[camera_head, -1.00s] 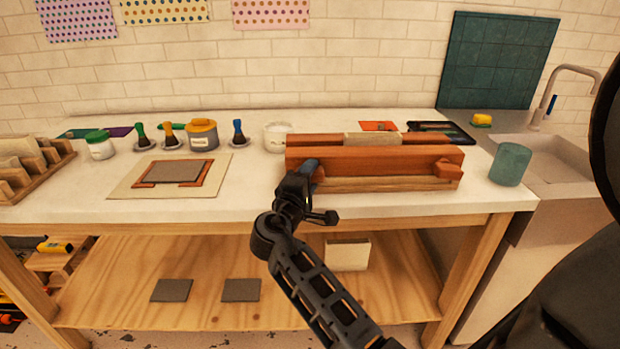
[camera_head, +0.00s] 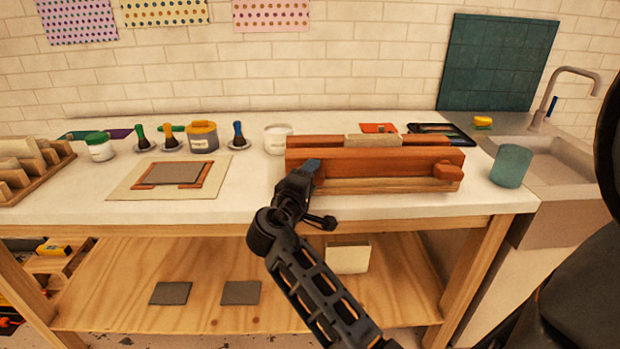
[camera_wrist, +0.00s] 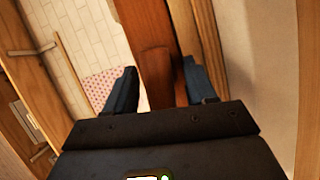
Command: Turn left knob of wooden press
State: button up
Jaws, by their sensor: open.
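The wooden press (camera_head: 375,160) lies across the right part of the white worktop, with reddish bars and paler wood. Its right knob (camera_head: 447,170) shows clearly on the front face. My gripper (camera_head: 312,168) is at the left end of the front face and mostly hides the left knob there. In the wrist view, my open gripper (camera_wrist: 160,84) has its dark fingers spread on either side of the reddish left knob (camera_wrist: 156,62). The right finger is close to the knob, with more room on the left. I cannot tell whether either finger touches it.
A mat with a grey sheet (camera_head: 174,173), a white pot (camera_head: 277,138) and several brushes and jars stand left of the press. A teal cup (camera_head: 511,166) stands right of it, near the sink (camera_head: 560,165). The worktop's front edge (camera_head: 150,226) runs below my gripper.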

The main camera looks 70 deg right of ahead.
jog(key=a+b, duration=0.1)
jog(key=a, duration=0.6)
jog(key=shift+a+r, duration=0.2)
jog(key=shift+a, duration=0.1)
